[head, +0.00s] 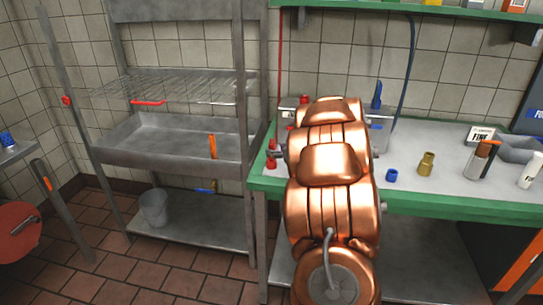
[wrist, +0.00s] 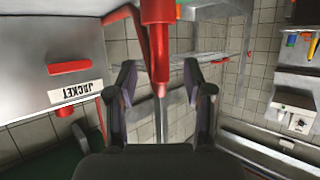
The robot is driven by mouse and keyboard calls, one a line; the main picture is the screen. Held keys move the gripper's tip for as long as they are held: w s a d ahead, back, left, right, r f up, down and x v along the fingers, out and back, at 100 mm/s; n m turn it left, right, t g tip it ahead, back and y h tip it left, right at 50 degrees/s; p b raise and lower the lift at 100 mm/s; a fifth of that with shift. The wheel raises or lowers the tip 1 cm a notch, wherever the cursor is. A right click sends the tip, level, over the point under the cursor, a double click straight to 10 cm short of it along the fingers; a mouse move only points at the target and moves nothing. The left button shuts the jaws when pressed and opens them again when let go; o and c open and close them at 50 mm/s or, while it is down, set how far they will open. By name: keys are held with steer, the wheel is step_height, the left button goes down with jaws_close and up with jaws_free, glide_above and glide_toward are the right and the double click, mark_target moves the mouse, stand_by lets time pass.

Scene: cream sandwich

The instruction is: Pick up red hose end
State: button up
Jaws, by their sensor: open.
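A red cylindrical hose end (wrist: 158,45) with a narrow pinkish tip reaches down from the top of the wrist view. It lies in line with the gap between the fingers of my gripper (wrist: 162,90). The two dark fingers are apart, one on each side of the tip; I cannot tell whether either touches it. In the head view a thin red hose (head: 281,60) hangs in front of the tiled wall, left of my copper-coloured arm. My arm hides my gripper there.
A grey box with a JACKET label (wrist: 76,91) and red handle is at the left of the wrist view. The green-edged workbench (head: 450,209) holds a blue cap (head: 392,175), a brass fitting (head: 427,163) and several other items. A metal rack (head: 180,158) stands left.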

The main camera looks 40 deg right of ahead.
steer(key=shift+x, duration=2.15)
steer(key=shift+r, duration=0.15)
jaws_close()
